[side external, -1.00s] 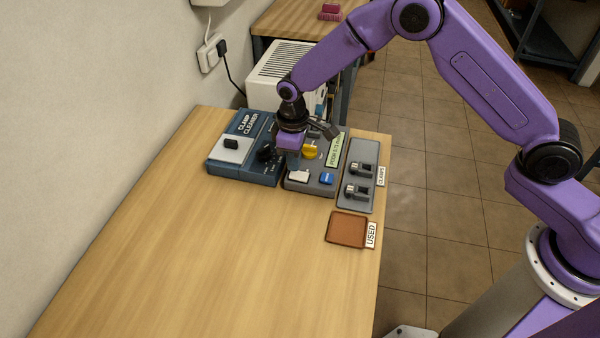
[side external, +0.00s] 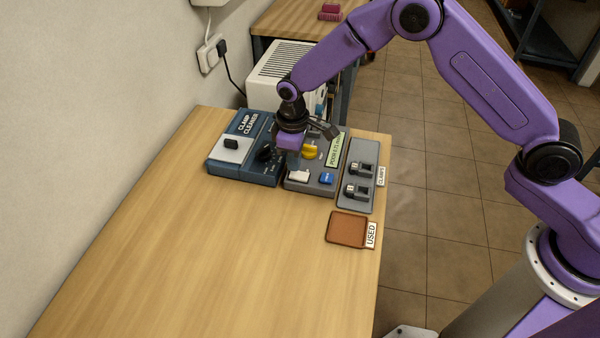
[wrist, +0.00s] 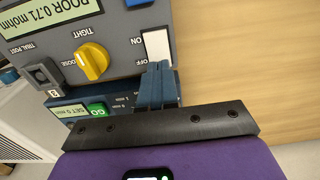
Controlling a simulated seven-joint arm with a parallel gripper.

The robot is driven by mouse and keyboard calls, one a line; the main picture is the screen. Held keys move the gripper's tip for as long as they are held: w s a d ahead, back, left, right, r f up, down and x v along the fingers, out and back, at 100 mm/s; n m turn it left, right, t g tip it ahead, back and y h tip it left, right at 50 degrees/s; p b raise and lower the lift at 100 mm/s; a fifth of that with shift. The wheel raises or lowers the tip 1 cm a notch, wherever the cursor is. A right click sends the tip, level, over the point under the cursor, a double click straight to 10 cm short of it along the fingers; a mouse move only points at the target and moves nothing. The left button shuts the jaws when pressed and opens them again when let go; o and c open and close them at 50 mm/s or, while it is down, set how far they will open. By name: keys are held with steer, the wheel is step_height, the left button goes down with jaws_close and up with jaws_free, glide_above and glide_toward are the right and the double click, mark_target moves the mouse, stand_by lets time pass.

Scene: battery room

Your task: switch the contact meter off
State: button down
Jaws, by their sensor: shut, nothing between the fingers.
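The contact meter (side external: 321,188) is a dark grey box with a lit green display (wrist: 62,10) reading POOR 0.71 mohm. Its white switch (wrist: 157,45) has ON and OFF printed beside it; the switch also shows in the side view (side external: 299,176). I cannot tell which way it is tipped. My gripper (wrist: 157,66) is shut and empty. Its blue fingertips are close to the OFF end of the switch in the wrist view; I cannot tell whether they touch it. A yellow knob (wrist: 92,62), marked TIGHT and LOOSE, sits on the same panel.
The blue clamp cleaner (side external: 243,172) stands left of the meter, with a green GO button (wrist: 97,108). A grey clamp tray (side external: 353,207) stands right, with two clamps. An empty brown USED tray (side external: 347,230) lies in front. The near table (side external: 220,270) is clear.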

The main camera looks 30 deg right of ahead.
mark_target(294, 173)
steer(key=shift+f, duration=0.9)
stand_by(0.6)
steer(key=shift+r, duration=3.5)
steer(key=shift+r, duration=0.1)
steer(key=s+d+r+n, duration=0.1)
steer(key=s+d+r, duration=0.3)
steer(key=s, duration=0.5)
steer(key=s+d+r+n, duration=0.1)
steer(key=s+d+r, duration=0.1)
steer(key=s+r, duration=0.5)
steer(key=s+d, duration=0.6)
steer(key=s, duration=0.3)
steer(key=s+d+r+n, duration=0.1)
steer(key=s+d, duration=0.5)
steer(key=s, duration=0.4)
steer(key=shift+d+r+n, duration=0.2)
steer(key=shift+d+n, duration=0.1)
steer(key=shift+d, duration=0.05)
